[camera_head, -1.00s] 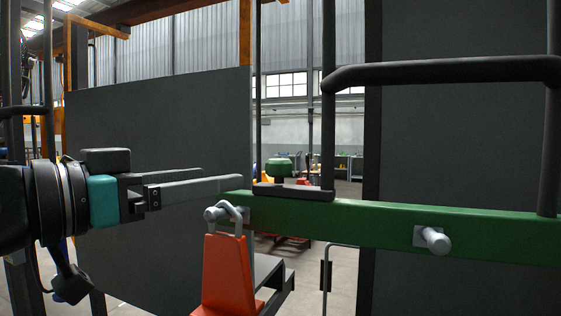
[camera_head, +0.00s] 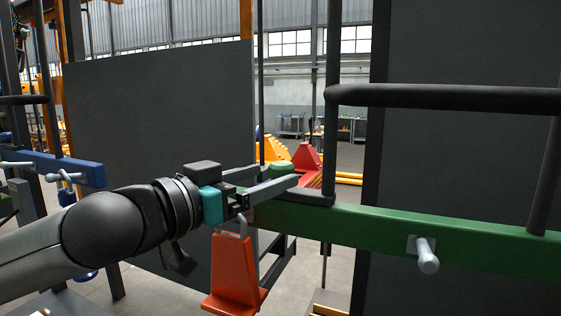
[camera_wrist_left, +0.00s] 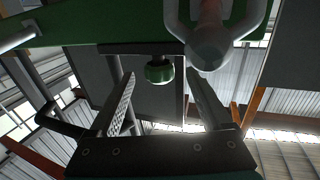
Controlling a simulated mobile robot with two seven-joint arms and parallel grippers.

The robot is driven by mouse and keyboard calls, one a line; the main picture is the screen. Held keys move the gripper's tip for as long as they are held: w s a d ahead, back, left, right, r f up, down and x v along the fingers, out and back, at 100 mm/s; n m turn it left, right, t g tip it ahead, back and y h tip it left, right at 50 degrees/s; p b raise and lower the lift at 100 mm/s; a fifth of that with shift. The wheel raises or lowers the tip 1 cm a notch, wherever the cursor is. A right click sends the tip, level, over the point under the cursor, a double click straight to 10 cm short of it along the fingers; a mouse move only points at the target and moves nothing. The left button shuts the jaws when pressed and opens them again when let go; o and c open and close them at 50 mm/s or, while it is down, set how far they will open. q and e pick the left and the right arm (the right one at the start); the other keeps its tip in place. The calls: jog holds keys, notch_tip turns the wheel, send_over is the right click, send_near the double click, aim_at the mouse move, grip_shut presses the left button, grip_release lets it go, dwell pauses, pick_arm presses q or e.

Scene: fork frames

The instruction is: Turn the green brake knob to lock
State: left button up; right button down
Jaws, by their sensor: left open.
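The green brake knob (camera_head: 279,165) is a short round cap above the dark bracket (camera_head: 305,196) on the green beam (camera_head: 380,228). In the head view the fingers of my left gripper (camera_head: 278,176) partly hide it. My left gripper is open, with its fingers pointing right. In the left wrist view the knob (camera_wrist_left: 158,74) shows between the two spread fingers, with a gap on either side. I cannot tell how far along the fingers it sits. My right gripper is not in view.
A grey peg (camera_head: 427,256) sticks out of the beam to the right. A dark rail (camera_head: 440,97) and upright post (camera_head: 332,140) stand close by the knob.

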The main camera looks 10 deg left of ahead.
aim_at(273, 175)
pick_arm(q)
jog(key=shift+p+x, duration=0.5)
jog(key=shift+x, duration=1.5)
jog(key=shift+s, duration=0.1)
jog(key=shift+c, duration=0.4)
grip_shut()
